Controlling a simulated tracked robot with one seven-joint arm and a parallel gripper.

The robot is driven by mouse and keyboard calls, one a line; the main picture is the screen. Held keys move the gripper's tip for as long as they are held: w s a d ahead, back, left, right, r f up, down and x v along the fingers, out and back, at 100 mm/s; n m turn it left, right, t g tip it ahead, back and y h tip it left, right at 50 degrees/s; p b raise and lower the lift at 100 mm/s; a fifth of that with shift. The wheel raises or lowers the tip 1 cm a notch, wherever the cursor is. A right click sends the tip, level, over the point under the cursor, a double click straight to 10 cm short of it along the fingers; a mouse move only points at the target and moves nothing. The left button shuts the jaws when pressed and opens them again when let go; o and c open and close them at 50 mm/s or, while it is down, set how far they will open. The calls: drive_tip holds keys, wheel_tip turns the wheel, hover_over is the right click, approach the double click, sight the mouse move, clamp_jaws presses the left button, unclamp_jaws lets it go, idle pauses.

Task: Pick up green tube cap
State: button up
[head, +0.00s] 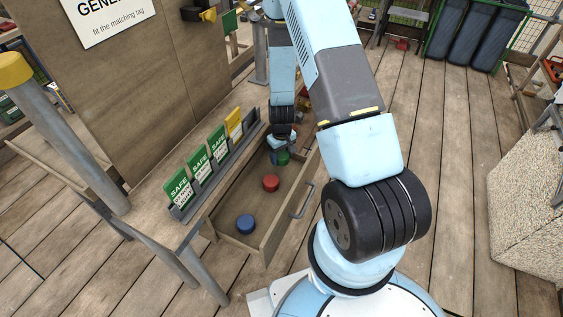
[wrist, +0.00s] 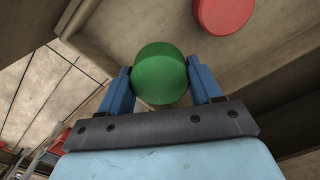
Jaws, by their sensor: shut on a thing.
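The green tube cap (wrist: 160,73) is round and sits between the two blue fingers of my gripper (wrist: 160,88) in the wrist view. My gripper is shut on it, with a finger against each side. In the head view the green cap (head: 283,158) shows at the far end of the open drawer (head: 263,247), just under my gripper (head: 279,156). My arm partly hides that end of the drawer. I cannot tell whether the cap touches the drawer floor.
A red cap (head: 271,183) and a blue cap (head: 245,224) lie in the same drawer, nearer the camera. The red cap also shows in the wrist view (wrist: 224,12). The drawer has a metal handle (head: 302,201) on its front. Green and yellow tags (head: 199,155) stand in a rack beside it.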

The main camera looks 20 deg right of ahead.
sight(282, 154)
wheel_tip(282, 154, up, 13)
idle(0.4)
drive_tip(key=shift+d, duration=0.1)
idle(0.5)
